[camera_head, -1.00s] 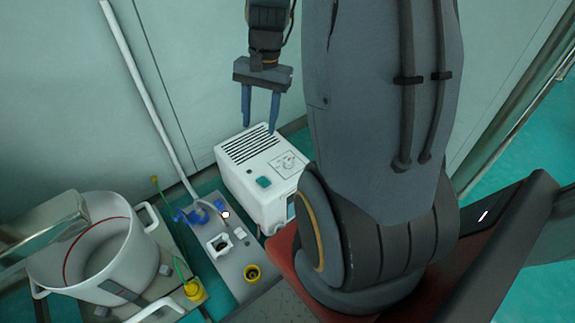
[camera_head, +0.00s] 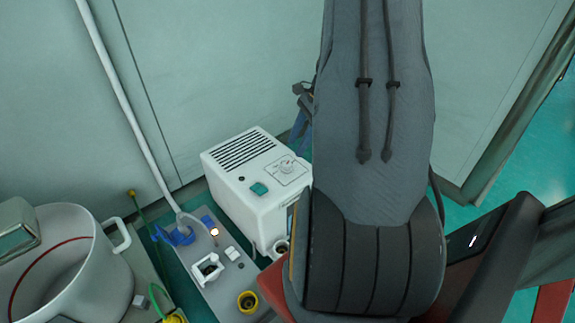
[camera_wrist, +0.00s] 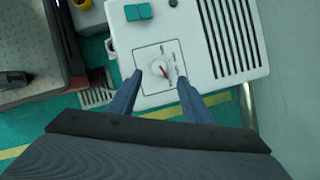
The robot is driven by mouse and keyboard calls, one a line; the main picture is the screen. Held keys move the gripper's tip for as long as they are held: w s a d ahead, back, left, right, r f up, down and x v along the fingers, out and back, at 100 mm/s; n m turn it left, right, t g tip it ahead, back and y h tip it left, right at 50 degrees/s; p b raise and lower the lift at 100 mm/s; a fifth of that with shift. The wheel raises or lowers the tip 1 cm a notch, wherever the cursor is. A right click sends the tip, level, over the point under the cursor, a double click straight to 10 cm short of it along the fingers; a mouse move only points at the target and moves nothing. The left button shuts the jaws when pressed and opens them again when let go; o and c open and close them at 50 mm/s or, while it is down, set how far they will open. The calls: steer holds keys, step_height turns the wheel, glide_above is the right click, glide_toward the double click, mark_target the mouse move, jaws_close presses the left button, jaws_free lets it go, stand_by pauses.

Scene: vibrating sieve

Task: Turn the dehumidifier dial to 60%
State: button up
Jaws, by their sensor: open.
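The dehumidifier (camera_head: 236,181) is a white box with a vent grille, standing by the wall in the head view. Its dial (camera_head: 287,168) is a small white knob on a square marked plate on the top. In the wrist view the dial (camera_wrist: 161,70) has a red pointer mark; the scale figures are too small to read. My gripper (camera_wrist: 159,79) is open, with its two blue-grey fingers apart on either side of the dial plate's lower edge. I cannot tell its height above the dial. In the head view my arm hides most of the gripper.
A green switch (camera_head: 258,189) sits on the dehumidifier's top near the dial. A large white pot (camera_head: 85,270) stands at the left. A grey panel (camera_head: 222,292) with fittings and a yellow-ringed socket (camera_head: 247,302) lies in front. The wall is close behind.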

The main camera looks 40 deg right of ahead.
mark_target(287, 164)
steer(key=b+x, duration=0.3)
steer(key=x, duration=0.4)
steer(key=shift+a+f, duration=0.15)
steer(key=shift+f, duration=0.2)
steer(key=c, duration=1)
